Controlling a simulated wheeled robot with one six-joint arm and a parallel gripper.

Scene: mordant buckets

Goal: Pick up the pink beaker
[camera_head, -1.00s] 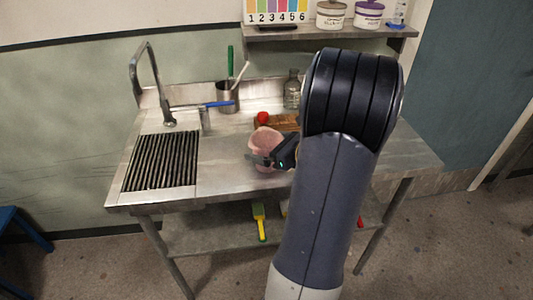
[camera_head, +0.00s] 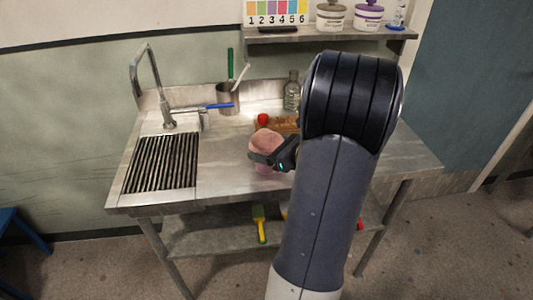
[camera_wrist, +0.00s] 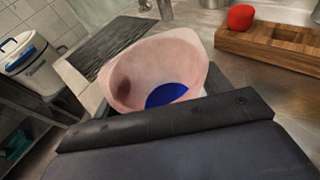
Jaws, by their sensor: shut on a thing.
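The pink beaker (camera_head: 266,144) is at the front of the steel sink counter, right of the ribbed drainer. My gripper (camera_head: 268,161) is shut on it, with a dark finger across its near side. In the wrist view the pink beaker (camera_wrist: 160,68) shows its open mouth, tilted in the picture, with a blue patch inside and a dark spot on the wall. The gripper's dark body hides its lower part. I cannot tell whether its base touches the counter.
A wooden block (camera_wrist: 270,42) with a red object (camera_wrist: 241,17) lies behind the beaker. A glass bottle (camera_head: 291,92), a metal pot (camera_head: 228,98) with tools and the tap (camera_head: 152,80) stand farther back. The ribbed drainer (camera_head: 162,162) is at left.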

